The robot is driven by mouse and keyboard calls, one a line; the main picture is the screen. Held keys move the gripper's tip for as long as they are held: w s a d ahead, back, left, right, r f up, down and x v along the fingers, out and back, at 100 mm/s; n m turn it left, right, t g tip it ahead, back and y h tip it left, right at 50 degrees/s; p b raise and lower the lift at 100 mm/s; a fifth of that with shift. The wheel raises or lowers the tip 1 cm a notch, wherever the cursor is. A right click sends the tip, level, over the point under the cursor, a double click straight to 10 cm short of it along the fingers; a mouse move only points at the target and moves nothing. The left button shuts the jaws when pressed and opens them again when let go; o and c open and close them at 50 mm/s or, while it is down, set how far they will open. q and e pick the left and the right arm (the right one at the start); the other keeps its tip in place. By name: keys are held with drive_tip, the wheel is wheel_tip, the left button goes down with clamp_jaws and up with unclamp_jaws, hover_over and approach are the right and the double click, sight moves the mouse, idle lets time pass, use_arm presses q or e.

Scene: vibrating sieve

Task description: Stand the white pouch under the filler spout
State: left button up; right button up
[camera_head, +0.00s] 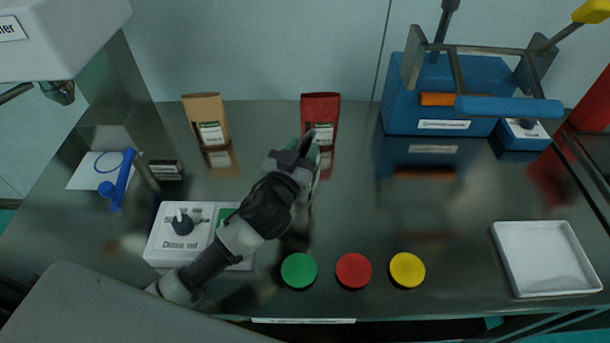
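No white pouch shows in this view; I cannot tell whether my arm hides one. The filler (65,35) is a white housing at the upper left with part of its label cut off. Its dark metal spout (62,92) hangs below it. My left gripper (306,147) reaches in from the lower left and overlaps the lower part of a red pouch (319,110) in the picture. Its fingers are seen from behind, so I cannot tell whether they are open or touch anything. My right gripper is not in view.
A tan pouch (205,118) stands at the back. A control box with a dial (168,245) lies partly under my arm. Green (299,270), red (353,270) and yellow (407,270) discs line the front. A white tray (508,273) and blue sealing machine (398,100) are at right.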

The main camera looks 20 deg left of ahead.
use_arm(q)
clamp_jaws()
idle(0.6)
